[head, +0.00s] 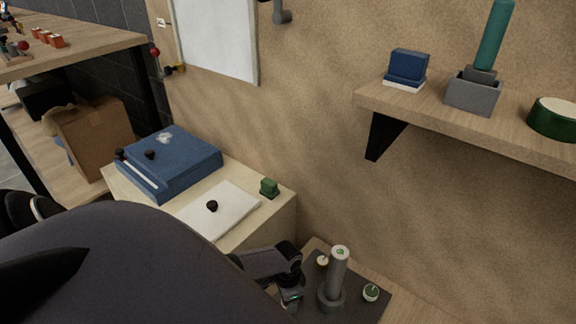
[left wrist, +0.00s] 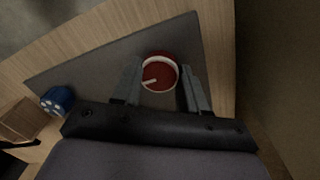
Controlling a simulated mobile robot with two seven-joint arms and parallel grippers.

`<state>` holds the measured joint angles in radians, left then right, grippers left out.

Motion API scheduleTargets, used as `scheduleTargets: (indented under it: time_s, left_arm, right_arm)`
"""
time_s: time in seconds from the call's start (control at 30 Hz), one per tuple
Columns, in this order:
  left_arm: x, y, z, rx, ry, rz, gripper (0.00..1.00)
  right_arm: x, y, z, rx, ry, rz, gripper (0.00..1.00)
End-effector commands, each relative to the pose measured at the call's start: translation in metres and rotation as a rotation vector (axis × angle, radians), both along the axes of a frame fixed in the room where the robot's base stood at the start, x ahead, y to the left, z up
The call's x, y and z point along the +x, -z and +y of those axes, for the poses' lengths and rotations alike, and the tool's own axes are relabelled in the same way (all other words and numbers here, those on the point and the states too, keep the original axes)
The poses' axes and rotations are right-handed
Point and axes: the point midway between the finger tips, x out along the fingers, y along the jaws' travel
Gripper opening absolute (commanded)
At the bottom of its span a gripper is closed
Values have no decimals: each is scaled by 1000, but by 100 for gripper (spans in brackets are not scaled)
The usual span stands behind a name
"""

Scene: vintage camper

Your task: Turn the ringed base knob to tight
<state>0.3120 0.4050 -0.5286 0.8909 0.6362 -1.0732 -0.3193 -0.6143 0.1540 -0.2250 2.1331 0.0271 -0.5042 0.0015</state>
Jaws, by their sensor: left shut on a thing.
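A red knob with a white ring around its rim and a white pointer line (left wrist: 152,80) shows in the left wrist view, on a dark grey plate (left wrist: 95,72). The pointer runs toward the lower left of the knob's face. My left gripper (left wrist: 162,66) has one finger on each side of this knob and is shut on it. In the head view my left gripper (head: 291,296) is low, left of a grey post (head: 337,272); the red knob is hidden there. My right gripper is not in view.
A blue knob (left wrist: 57,100) sits left of the gripper. In the head view a cream knob (head: 322,262) and a green knob (head: 371,293) flank the post. A wall shelf (head: 480,125) juts out above. A cabinet with a blue box (head: 185,165) stands left.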

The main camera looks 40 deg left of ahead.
Motion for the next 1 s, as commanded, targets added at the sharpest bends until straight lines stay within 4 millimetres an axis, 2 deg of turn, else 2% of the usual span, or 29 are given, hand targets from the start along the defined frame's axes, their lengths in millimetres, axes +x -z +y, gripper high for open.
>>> scheduleTargets:
  time_s: [1.0]
  left_arm:
    - [2, 1, 0, -1, 967, 1, 12]
  right_arm:
    - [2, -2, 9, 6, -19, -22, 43]
